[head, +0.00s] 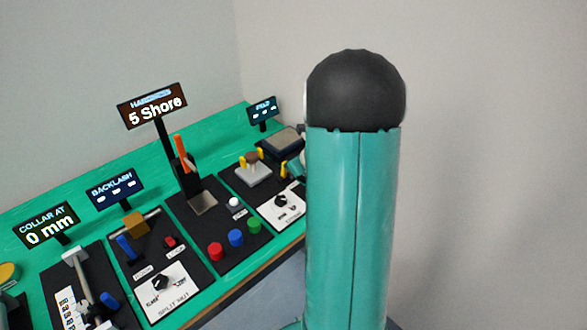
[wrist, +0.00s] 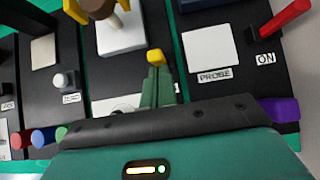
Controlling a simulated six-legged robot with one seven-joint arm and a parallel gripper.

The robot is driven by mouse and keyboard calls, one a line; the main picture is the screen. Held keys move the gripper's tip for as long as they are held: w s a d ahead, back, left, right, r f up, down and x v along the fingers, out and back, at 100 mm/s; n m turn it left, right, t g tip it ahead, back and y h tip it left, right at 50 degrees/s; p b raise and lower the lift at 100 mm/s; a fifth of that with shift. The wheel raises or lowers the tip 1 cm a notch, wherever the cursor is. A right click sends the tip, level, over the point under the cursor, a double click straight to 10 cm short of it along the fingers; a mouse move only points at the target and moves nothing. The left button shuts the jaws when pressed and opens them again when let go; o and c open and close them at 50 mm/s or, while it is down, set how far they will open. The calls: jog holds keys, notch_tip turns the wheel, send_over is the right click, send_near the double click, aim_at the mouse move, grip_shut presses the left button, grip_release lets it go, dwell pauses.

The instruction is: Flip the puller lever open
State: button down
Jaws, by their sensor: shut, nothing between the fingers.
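The puller (head: 253,170) is a pale grey block with yellow jaws and a brown piece on a dark panel. In the wrist view the puller (wrist: 121,38) is at the top, left of centre. A small yellow piece (wrist: 155,57), which looks like the lever's end, stands right of the block; it also shows in the head view (head: 284,169). My gripper (wrist: 158,78) is shut and empty, its green fingertips right at this yellow piece. I cannot tell whether they touch. The lever's lower part is hidden by the fingers. In the head view my arm hides most of the gripper.
A white dial plate (head: 284,208) lies on the panel in front of the puller. To the right in the wrist view are a PROBE plate (wrist: 208,49), a red lever (wrist: 285,18) marked ON and a purple piece (wrist: 281,108). Buttons and an orange lever (head: 182,153) stand left.

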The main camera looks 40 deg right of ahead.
jog(key=shift+r, duration=0.15)
jog(key=shift+r, duration=0.75)
jog(key=s+r, duration=0.3)
jog(key=r, duration=0.6)
jog(key=shift+s, duration=0.2)
jog(key=shift+r, duration=0.1)
